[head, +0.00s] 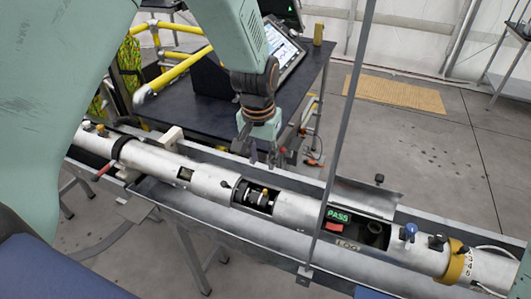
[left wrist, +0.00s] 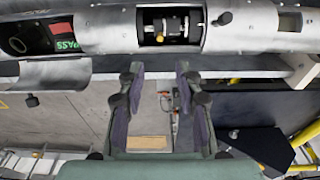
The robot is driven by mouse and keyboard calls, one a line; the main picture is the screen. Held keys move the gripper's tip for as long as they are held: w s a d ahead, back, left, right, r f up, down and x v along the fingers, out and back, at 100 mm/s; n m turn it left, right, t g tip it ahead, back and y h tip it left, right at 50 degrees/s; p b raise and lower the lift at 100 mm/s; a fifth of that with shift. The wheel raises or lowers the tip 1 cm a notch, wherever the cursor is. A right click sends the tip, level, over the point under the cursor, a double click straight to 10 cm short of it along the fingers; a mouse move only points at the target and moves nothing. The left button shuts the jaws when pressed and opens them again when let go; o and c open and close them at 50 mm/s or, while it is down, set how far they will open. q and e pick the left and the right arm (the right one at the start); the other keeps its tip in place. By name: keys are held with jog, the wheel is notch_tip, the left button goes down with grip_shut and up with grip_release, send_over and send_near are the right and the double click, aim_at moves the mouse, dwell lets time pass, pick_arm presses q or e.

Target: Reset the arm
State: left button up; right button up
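My left arm comes down from the top left in the head view. Its gripper (head: 262,156) hangs just behind and above the long white tube (head: 212,187). In the left wrist view the two fingers of the left gripper (left wrist: 160,76) stand apart with nothing between them. The tube lies across the top of that view. My right gripper is not in view.
The tube has an open window with dark parts (head: 256,196) and a bay with a green PASS display (head: 338,215). A dark table (head: 190,95) with a tablet (head: 282,47) stands behind. A thin grey post (head: 345,120) rises in front of the tube. Yellow rails (head: 175,70) stand at left.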

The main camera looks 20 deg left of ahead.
pick_arm(q)
jog(key=shift+s, duration=0.1)
jog(key=s+a+f+g, duration=0.1)
jog(key=s+a+f, duration=0.1)
jog(key=s+f, duration=1.7)
jog(key=s, duration=1.5)
notch_tip(320, 180, down, 26)
jog(key=b, duration=2.5)
jog(key=shift+w+a+r+n, duration=0.2)
jog(key=shift+w+a+n, duration=0.05)
jog(key=shift+a+n, duration=0.15)
